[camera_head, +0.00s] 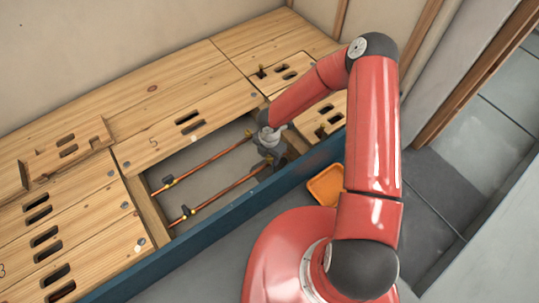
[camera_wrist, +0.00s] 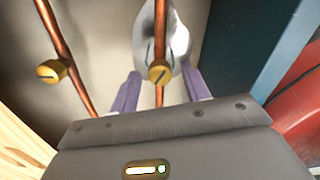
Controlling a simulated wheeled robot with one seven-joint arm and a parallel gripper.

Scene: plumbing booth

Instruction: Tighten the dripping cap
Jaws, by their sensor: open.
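In the wrist view, a round brass cap (camera_wrist: 159,71) with a dark slot sits on a copper pipe (camera_wrist: 160,25). A shiny pale patch (camera_wrist: 180,40), which looks like water, lies on the floor behind it. My gripper (camera_wrist: 161,80) is open, with one purple-grey finger on each side of this cap. I cannot tell whether the fingers touch it. A second brass cap (camera_wrist: 50,72) sits on the other copper pipe (camera_wrist: 75,68), left of my fingers. In the head view, my gripper (camera_head: 272,160) is low at the right end of the floor opening, where my arm hides the cap.
A loose panel (camera_head: 65,150) lies at the left.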

